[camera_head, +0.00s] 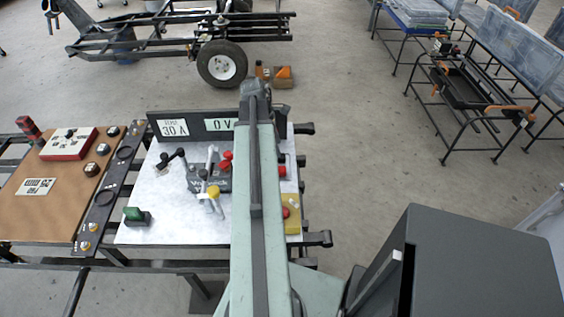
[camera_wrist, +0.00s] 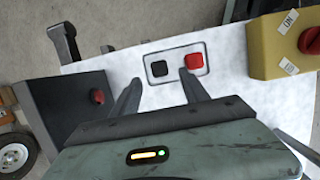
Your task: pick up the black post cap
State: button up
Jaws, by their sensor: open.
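A small black square cap (camera_wrist: 158,69), which looks like the black post cap, sits in a dark-outlined rectangle on the white panel in the wrist view. A red cap (camera_wrist: 194,61) sits beside it, to its right, in the same outline. My gripper (camera_wrist: 160,78) is open, with nothing seen between its fingers. Its fingertips reach toward the outline, one to the left of the black cap and one to its right, near the red cap. Whether they touch the panel I cannot tell. In the head view my arm hides the black cap and the fingers.
A yellow box (camera_wrist: 268,62) with a red button stands right in the wrist view. A dark housing (camera_wrist: 65,115) with a red knob is at left. A dark cabinet (camera_head: 480,265) stands at right.

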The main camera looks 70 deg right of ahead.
aim_at(282, 158)
jog(key=b+x, duration=0.5)
jog(key=shift+f, duration=0.2)
jog(key=shift+r, duration=0.2)
grip_shut()
